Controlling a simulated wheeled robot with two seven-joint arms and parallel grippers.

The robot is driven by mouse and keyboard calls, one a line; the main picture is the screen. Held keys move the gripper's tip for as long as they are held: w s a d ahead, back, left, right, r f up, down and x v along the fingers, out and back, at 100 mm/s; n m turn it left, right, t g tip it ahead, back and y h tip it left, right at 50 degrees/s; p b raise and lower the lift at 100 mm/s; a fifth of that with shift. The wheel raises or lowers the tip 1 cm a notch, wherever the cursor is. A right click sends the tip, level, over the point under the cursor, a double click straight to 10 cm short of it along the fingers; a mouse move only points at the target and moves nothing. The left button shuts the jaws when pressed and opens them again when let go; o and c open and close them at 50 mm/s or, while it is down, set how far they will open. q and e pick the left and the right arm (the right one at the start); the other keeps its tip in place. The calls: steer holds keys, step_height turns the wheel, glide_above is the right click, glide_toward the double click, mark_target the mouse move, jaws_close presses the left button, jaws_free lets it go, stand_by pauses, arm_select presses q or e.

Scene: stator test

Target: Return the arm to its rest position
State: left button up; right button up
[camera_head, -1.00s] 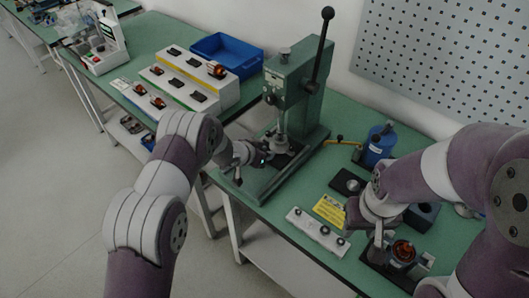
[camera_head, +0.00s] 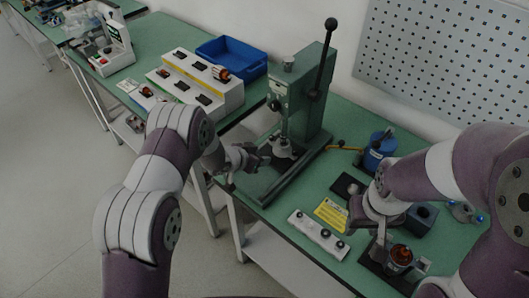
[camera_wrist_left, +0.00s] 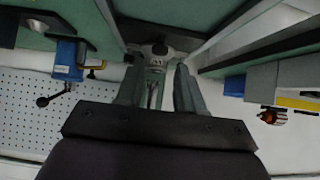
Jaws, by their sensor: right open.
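My left arm reaches in from the left, and its gripper (camera_head: 262,156) is in front of the green press (camera_head: 303,95), close to the pale round part (camera_head: 284,148) under the ram. In the left wrist view my left gripper's two fingers (camera_wrist_left: 157,92) stand apart, with no held object visible between them; metal press parts show beyond. My right arm comes in from the right. Its gripper (camera_head: 377,252) is open and points down beside the copper-coloured stator (camera_head: 401,254) on a dark fixture (camera_head: 377,275). Whether its fingers touch anything is unclear.
The press lever (camera_head: 322,60) stands tall behind my left gripper. A blue bottle-like device (camera_head: 379,149), yellow label (camera_head: 331,214) and white strip with knobs (camera_head: 317,234) lie between the arms. A stepped white rack (camera_head: 231,97) and blue bin (camera_head: 231,58) stand farther back. Floor at left is clear.

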arm_select(q)
steer(key=shift+s+a+r, duration=0.1)
steer(key=shift+s+r, duration=0.05)
steer(key=shift+r, duration=0.05)
steer(key=shift+f, duration=0.1)
